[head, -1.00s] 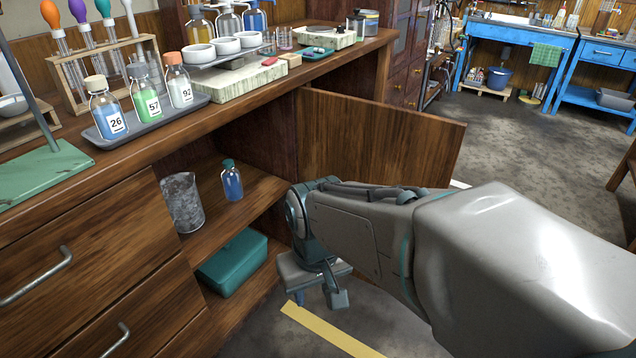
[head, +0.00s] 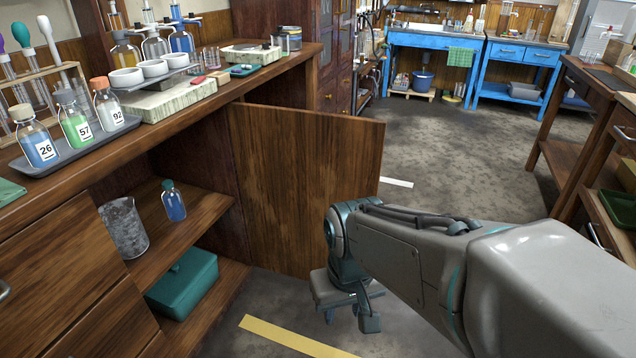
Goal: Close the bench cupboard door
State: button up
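The bench cupboard door (head: 300,180) is a brown wooden panel standing wide open, hinged at the right side of the cupboard opening and swung out over the floor. My gripper (head: 350,312) hangs at the end of my arm, low in front of the door's lower right part, and covers part of it. I cannot tell whether it touches the door. Its fingers are small and partly hidden, so its opening is unclear. The open cupboard shelf (head: 200,215) holds a glass beaker (head: 124,228) and a blue bottle (head: 173,203); a teal box (head: 183,283) sits below.
The bench top (head: 150,128) carries a grey tray (head: 75,145) with numbered bottles. A yellow floor strip (head: 295,338) lies before the cupboard. Blue tables (head: 430,40) stand at the back, and a wooden bench (head: 560,120) at the right. The middle floor is clear.

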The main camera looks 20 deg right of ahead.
aim_at(292, 164)
jog(key=z, duration=1.4)
jog(key=i, duration=3.35)
jog(key=u, duration=3.75)
